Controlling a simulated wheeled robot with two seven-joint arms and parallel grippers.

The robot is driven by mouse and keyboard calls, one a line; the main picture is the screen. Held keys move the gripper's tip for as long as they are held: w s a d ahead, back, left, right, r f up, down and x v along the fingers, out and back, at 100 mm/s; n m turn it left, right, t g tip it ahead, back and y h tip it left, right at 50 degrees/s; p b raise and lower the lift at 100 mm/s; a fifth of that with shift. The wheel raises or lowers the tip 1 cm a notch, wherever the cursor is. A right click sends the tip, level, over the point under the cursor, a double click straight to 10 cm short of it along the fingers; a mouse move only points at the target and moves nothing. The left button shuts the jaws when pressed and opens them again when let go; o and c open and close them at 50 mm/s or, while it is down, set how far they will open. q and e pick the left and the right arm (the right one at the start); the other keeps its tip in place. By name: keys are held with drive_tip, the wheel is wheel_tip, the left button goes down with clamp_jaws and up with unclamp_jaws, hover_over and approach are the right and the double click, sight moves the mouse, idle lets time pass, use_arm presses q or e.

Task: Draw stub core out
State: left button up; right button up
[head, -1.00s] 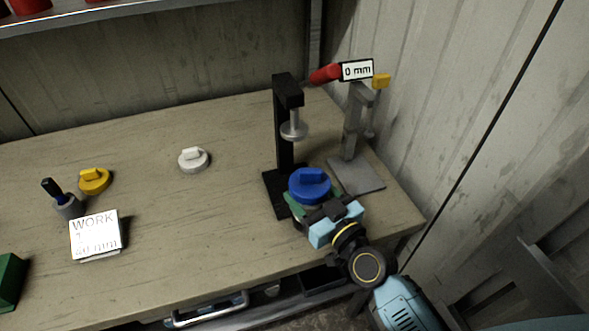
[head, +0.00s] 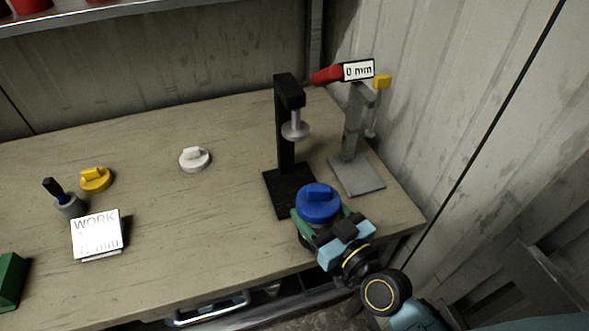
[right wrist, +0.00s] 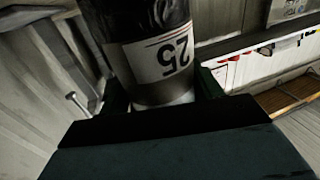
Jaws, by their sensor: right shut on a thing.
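My right gripper (head: 322,219) is shut on a liner, a dark cylinder topped by a round blue cap (head: 318,203) with a raised grip bar. In the right wrist view the liner (right wrist: 135,20) is dark and upright between the fingers, with a white label reading 25 (right wrist: 160,58) upside down. Its far parts are hidden by the fingers and the frame edge. In the head view it is near the bench's front right edge, just in front of the black stand (head: 285,130). No separate stub core can be made out. My left gripper is not in view.
A grey stand (head: 357,175) with a 0 mm sign (head: 358,70) and red handle is behind right. A white cap (head: 194,158), yellow cap (head: 95,179), tool cup (head: 68,206) and WORK card (head: 97,234) sit left. A corrugated wall stands right.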

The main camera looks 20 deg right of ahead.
sight(320, 199)
drive_tip(key=shift+s, duration=0.25)
drive_tip(key=shift+s+r+p, duration=0.1)
drive_tip(key=shift+r+p, duration=0.45)
drive_tip(key=shift+p, duration=0.1)
drive_tip(key=shift+a+r+p, duration=0.1)
drive_tip(key=shift+r+p, duration=1.95)
drive_tip(key=shift+p, duration=0.15)
